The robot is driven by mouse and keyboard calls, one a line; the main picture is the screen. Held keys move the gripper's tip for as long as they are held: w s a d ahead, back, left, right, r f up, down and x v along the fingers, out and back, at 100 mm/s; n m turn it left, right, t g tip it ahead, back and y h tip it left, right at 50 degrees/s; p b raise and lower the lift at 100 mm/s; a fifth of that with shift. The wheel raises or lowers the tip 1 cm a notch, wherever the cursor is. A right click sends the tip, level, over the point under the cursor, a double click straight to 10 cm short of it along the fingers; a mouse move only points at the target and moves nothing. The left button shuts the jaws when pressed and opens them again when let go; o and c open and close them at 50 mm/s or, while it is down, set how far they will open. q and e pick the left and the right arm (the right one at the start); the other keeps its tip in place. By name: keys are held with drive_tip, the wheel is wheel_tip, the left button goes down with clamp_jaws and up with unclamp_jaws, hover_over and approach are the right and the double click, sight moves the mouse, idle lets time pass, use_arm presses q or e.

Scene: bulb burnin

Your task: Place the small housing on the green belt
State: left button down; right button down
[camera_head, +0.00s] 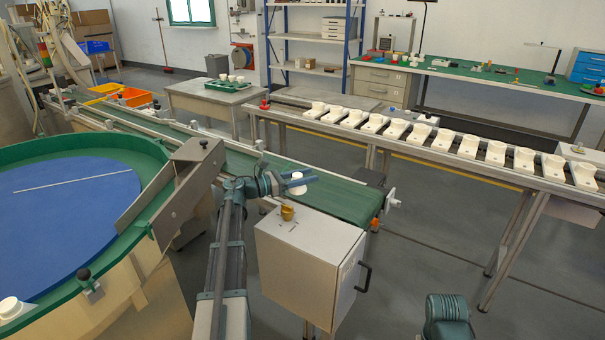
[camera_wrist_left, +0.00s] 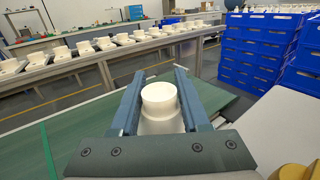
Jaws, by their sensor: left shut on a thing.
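My left gripper (camera_head: 303,181) is shut on the small white housing (camera_head: 297,187), which sits between its two blue-grey fingers. In the left wrist view the housing (camera_wrist_left: 159,100) shows as a round white cup upright between the fingers (camera_wrist_left: 155,98). The green belt (camera_head: 345,199) runs from the back left to an end at centre right. The housing appears over the belt's near edge; its exact height above it is hard to tell. The belt (camera_wrist_left: 90,130) also shows beneath and beside the gripper in the wrist view. My right gripper is not in view.
A rail line (camera_head: 440,138) behind carries several white housings. A round blue table (camera_head: 70,205) with a green rim is at left. The belt's right end is clear.

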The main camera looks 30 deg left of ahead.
use_arm(q)
drive_tip(key=w+a, duration=0.2)
drive_tip(key=w, duration=0.2)
drive_tip(key=w+a+f, duration=0.1)
drive_tip(key=w+a, duration=0.2)
drive_tip(key=w, duration=0.1)
drive_tip(key=w+a+b, duration=0.1)
drive_tip(key=w+a, duration=0.2)
drive_tip(key=w, duration=0.1)
drive_tip(key=shift+f, duration=0.2)
drive_tip(key=shift+f+b, duration=1.75)
drive_tip(key=shift+b, duration=0.1)
drive_tip(key=shift+f, duration=0.2)
drive_tip(key=shift+c, duration=1.9)
unclamp_jaws()
drive_tip(key=shift+r, duration=0.1)
drive_tip(key=shift+r, duration=0.2)
drive_tip(key=v, duration=0.7)
drive_tip(key=shift+s+a, duration=0.15)
drive_tip(key=shift+s, duration=0.1)
